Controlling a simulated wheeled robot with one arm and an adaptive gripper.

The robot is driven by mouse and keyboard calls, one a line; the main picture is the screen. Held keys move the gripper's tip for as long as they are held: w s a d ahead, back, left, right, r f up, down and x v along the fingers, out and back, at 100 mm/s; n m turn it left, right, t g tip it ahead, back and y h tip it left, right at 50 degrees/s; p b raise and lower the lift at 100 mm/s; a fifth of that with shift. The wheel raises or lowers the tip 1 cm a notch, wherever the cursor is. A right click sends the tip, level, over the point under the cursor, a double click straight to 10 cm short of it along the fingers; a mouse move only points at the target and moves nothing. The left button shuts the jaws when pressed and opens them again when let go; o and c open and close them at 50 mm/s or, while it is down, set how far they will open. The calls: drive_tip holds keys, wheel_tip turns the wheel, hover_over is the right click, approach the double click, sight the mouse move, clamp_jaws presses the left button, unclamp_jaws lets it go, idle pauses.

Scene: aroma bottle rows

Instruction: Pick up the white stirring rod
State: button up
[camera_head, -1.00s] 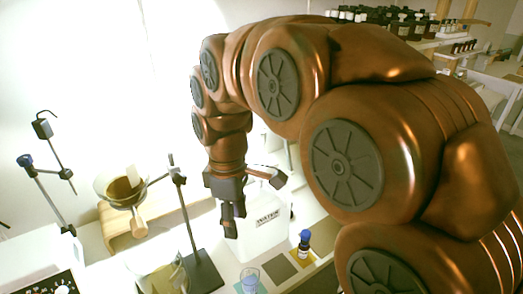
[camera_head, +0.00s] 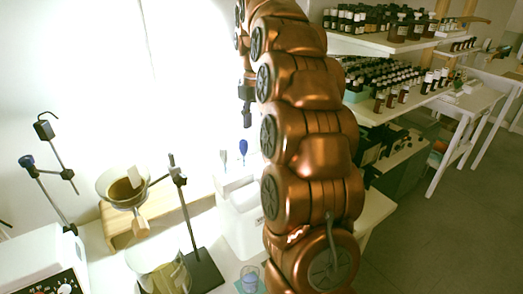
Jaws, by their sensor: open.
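I cannot make out the white stirring rod in this view; it may be hidden or lost in the bright glare. My gripper (camera_head: 247,112) hangs fingers-down in front of the bright wall, small and partly covered by my arm. It is open, and I see nothing between its fingers. It is well above the bench, over two blue-topped tools (camera_head: 233,153) standing at the white container.
A stand (camera_head: 190,225) and a glass funnel (camera_head: 124,188) with brown contents stand left. Below them are a large beaker (camera_head: 160,272) and a small beaker (camera_head: 249,278). Bottle shelves (camera_head: 400,95) fill the right. My arm hides the bench's middle.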

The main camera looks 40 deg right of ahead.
drive_tip(key=d, duration=0.1)
drive_tip(key=w+d+n, duration=0.1)
drive_tip(key=d, duration=0.1)
drive_tip(key=shift+r, duration=0.1)
drive_tip(key=shift+f+p, duration=1.35)
drive_tip(key=shift+f, duration=2.5)
drive_tip(key=shift+c, duration=0.4)
clamp_jaws()
